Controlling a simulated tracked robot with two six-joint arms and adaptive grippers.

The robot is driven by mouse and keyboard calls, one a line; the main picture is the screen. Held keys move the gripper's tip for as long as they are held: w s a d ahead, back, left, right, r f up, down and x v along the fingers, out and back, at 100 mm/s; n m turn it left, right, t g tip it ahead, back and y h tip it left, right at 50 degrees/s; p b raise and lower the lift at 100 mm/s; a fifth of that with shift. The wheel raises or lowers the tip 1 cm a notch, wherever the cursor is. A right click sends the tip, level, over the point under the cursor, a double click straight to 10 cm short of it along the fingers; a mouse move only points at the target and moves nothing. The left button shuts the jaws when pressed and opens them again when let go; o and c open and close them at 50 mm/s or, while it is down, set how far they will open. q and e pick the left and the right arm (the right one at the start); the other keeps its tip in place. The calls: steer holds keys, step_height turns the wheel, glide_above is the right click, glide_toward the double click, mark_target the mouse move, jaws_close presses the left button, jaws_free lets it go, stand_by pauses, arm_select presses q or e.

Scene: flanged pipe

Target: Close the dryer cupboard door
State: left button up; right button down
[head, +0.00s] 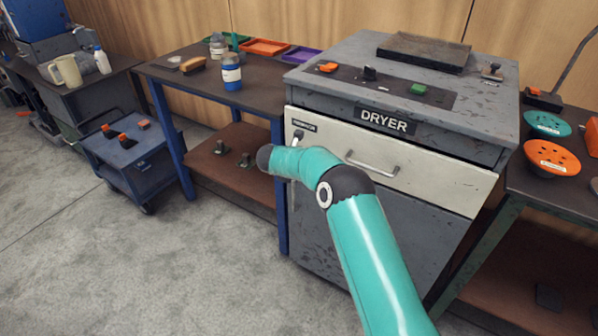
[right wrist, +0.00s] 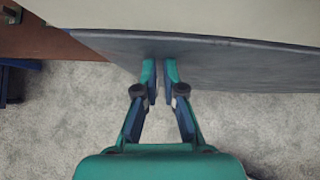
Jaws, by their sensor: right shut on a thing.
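The grey dryer cupboard (head: 400,150) stands at centre right in the head view, with a cream front panel (head: 430,180) and a bar handle (head: 372,164). Below it is a dark grey door (head: 420,215), partly hidden by my teal right arm. The door looks flush or nearly so; I cannot tell exactly. In the right wrist view, my right gripper (right wrist: 160,72) has its fingers almost together, tips over the lower edge of the dark grey door (right wrist: 225,62). What is between them is hardly visible. In the head view, my wrist hides the gripper. My left gripper is out of view.
A blue-legged table (head: 215,95) with a bottle and trays stands left of the dryer. A blue cart (head: 130,155) is further left. A green-legged bench (head: 550,190) with orange and green discs stands at right. The floor in front is clear.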

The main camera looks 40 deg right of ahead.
steer(key=a+f+v, duration=0.2)
steer(key=v, duration=1.1)
steer(key=s+f+n+y, duration=0.1)
steer(key=s+f+n, duration=0.5)
steer(key=f, duration=0.4)
steer(key=s+f+n, duration=0.3)
steer(key=f+n, duration=0.5)
steer(key=f, duration=0.1)
steer(key=s+a+f+n+y, duration=0.4)
steer(key=s+a+n, duration=0.4)
steer(key=n, duration=0.2)
steer(key=s+a+f+n+y, duration=0.3)
steer(key=s+a+f+n, duration=0.2)
steer(key=s+a+n, duration=0.3)
steer(key=s+a+n+g+y, duration=0.4)
steer(key=s+a+n, duration=0.2)
steer(key=s+n, duration=0.6)
step_height(320, 180, up, 16)
steer(key=w+n+p, duration=0.2)
steer(key=p, duration=1.2)
steer(key=shift+w+a+f, duration=0.15)
steer(key=shift+w+f, duration=0.05)
steer(key=shift+w, duration=0.05)
